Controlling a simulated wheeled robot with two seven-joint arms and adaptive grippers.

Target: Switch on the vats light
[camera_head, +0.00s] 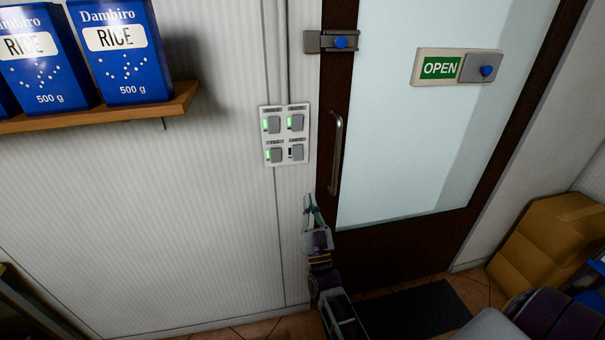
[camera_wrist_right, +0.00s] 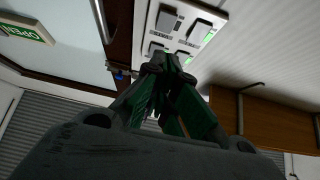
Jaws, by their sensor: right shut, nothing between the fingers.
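A white switch panel (camera_head: 286,134) with several grey rocker switches is on the wall left of the door. The light beside the lower-right switch (camera_head: 298,152) is dark. The labels are too small to read. My right gripper (camera_head: 310,203) is shut and empty, below the panel in the head view. In the right wrist view its closed fingertips (camera_wrist_right: 172,62) overlap the lower edge of the panel (camera_wrist_right: 181,27); contact cannot be told. My left gripper is out of view.
A glazed door (camera_head: 410,130) with a metal handle (camera_head: 337,152), a latch (camera_head: 332,42) and an OPEN sign (camera_head: 440,68) is to the right. A shelf (camera_head: 150,108) with blue rice packs (camera_head: 120,70) is at upper left. Cardboard boxes (camera_head: 545,240) stand at right.

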